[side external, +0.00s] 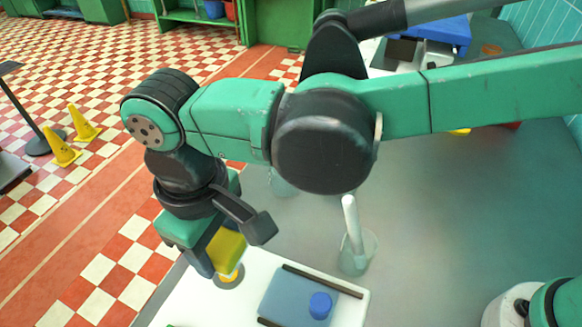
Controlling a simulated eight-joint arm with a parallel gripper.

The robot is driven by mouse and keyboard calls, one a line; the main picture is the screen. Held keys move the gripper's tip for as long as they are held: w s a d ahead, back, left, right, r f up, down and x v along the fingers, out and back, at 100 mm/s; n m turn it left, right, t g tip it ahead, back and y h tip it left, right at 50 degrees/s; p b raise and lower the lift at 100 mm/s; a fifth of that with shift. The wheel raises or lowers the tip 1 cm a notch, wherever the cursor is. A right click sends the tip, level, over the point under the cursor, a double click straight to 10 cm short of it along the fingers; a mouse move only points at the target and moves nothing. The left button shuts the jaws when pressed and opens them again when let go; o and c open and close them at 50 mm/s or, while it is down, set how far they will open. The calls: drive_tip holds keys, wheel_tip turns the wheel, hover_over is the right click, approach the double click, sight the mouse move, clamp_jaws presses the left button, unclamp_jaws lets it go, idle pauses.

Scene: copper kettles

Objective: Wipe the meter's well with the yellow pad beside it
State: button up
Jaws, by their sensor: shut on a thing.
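My gripper (229,246) points down near the bottom centre-left, with its dark fingers shut on the yellow pad (227,248). The pad is partly hidden between the fingers. Just below it is a grey round ring (229,283) with some yellow-orange in it, on a white slab (256,266); this looks like the meter's well. The pad overlaps the ring in the picture; I cannot tell whether they touch. A blue-grey panel (283,296) with a blue round cap (320,305) and dark strips lies on the slab, to the right of the ring.
A clear beaker (357,254) with a white rod (352,218) stands behind the slab, right of my gripper. Another clear vessel (283,183) is partly hidden behind my arm. A blue-topped item (440,32) stands at the back. The grey table (430,235) is bare at right.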

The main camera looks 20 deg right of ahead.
sight(237, 278)
drive_tip(key=shift+s+d+r, duration=0.2)
drive_tip(key=shift+r, duration=0.45)
drive_tip(key=shift+s+d+r, duration=0.2)
drive_tip(key=shift+r, duration=0.4)
drive_tip(key=shift+f, duration=3.85)
drive_tip(key=shift+w, duration=0.1)
clamp_jaws()
drive_tip(key=shift+w+a+f, duration=0.2)
drive_tip(key=shift+a, duration=0.1)
drive_tip(key=shift+w+a+r, duration=0.15)
drive_tip(key=shift+w+a, duration=0.15)
drive_tip(key=shift+w, duration=0.05)
drive_tip(key=shift+w+a+f, duration=0.2)
drive_tip(key=shift+w+a+r, duration=0.2)
drive_tip(key=shift+w+a, duration=0.15)
drive_tip(key=shift+s+d, duration=1.1)
drive_tip(key=shift+s, duration=0.05)
drive_tip(key=shift+f, duration=0.15)
drive_tip(key=shift+w+a, duration=0.8)
drive_tip(key=shift+w, duration=0.05)
drive_tip(key=shift+w+a, duration=0.3)
drive_tip(key=shift+s+d, duration=1.15)
drive_tip(key=shift+s, duration=0.05)
drive_tip(key=shift+r, duration=4.1)
